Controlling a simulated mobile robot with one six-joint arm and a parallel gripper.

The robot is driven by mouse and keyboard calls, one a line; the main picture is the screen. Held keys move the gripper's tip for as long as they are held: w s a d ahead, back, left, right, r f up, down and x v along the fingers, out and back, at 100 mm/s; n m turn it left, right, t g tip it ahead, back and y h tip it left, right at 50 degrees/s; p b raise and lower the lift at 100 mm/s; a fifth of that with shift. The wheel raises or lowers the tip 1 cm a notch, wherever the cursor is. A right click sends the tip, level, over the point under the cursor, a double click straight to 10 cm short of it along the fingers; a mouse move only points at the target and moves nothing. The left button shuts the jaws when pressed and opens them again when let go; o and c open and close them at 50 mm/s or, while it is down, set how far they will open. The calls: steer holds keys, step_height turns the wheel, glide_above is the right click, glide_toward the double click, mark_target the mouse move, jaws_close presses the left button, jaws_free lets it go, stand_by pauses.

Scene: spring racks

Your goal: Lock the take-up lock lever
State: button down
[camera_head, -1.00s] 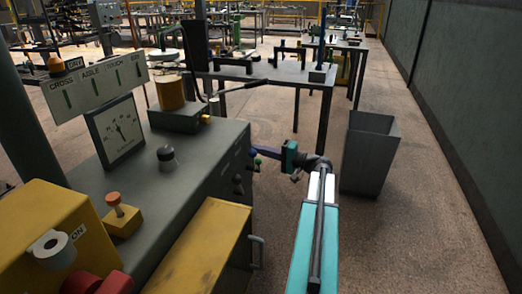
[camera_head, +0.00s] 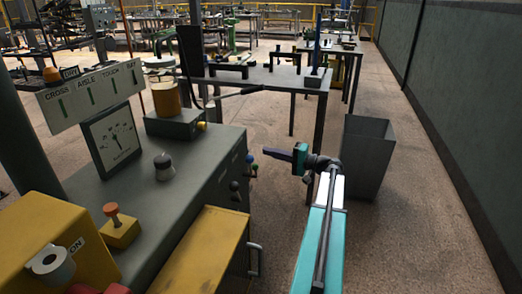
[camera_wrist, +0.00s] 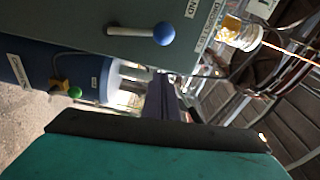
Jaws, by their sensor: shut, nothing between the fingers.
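Ball-ended levers stick out from the right end of the grey machine cabinet (camera_head: 205,185). One has a blue ball (camera_head: 250,158), and a green ball (camera_head: 255,168) is just below it. I cannot tell which is the take-up lock lever. In the wrist view the blue-ball lever (camera_wrist: 163,34) has a grey rod lying across a dark panel. The green ball (camera_wrist: 74,92) sits lower left, by a blue cylinder. My gripper (camera_head: 267,152) is shut and empty, just right of the blue ball, with a small gap in the picture. Its dark fingers show in the wrist view (camera_wrist: 160,80), below the blue ball.
Dark knobs (camera_head: 236,186) sit on the cabinet front, near a yellow-topped box (camera_head: 205,245) with a handle. A grey bin (camera_head: 365,155) stands right of my arm. A workbench (camera_head: 285,80) is behind. Open floor lies along the right wall.

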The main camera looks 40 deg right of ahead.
steer(key=shift+v, duration=2.3)
